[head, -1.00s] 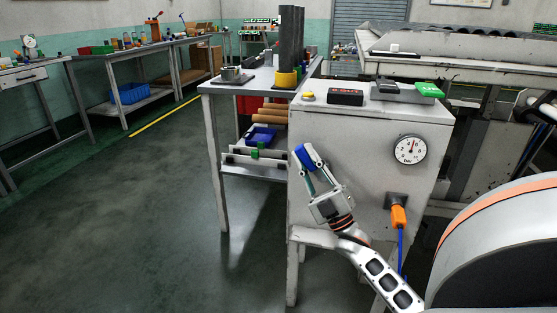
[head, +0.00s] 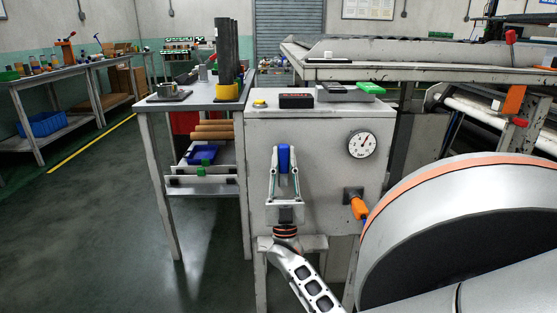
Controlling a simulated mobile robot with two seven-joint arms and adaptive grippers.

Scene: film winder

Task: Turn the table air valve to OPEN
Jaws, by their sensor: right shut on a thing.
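A grey cabinet (head: 330,135) carries a round pressure gauge (head: 362,144) on its front. My right gripper (head: 284,162) is in front of the cabinet's left part, pointing up. Its two fingers are shut on an upright blue handle (head: 284,154), which looks like the handle of the table air valve. The fingers and palm hide the rest of the valve, and I cannot read any OPEN mark. My left gripper is not in view.
An orange fitting (head: 359,208) sticks out from the cabinet front below the gauge. A black box (head: 296,101) and a green-ended grey block (head: 371,88) lie on top. A workbench (head: 190,104) stands to the left. The floor (head: 90,225) at far left is clear.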

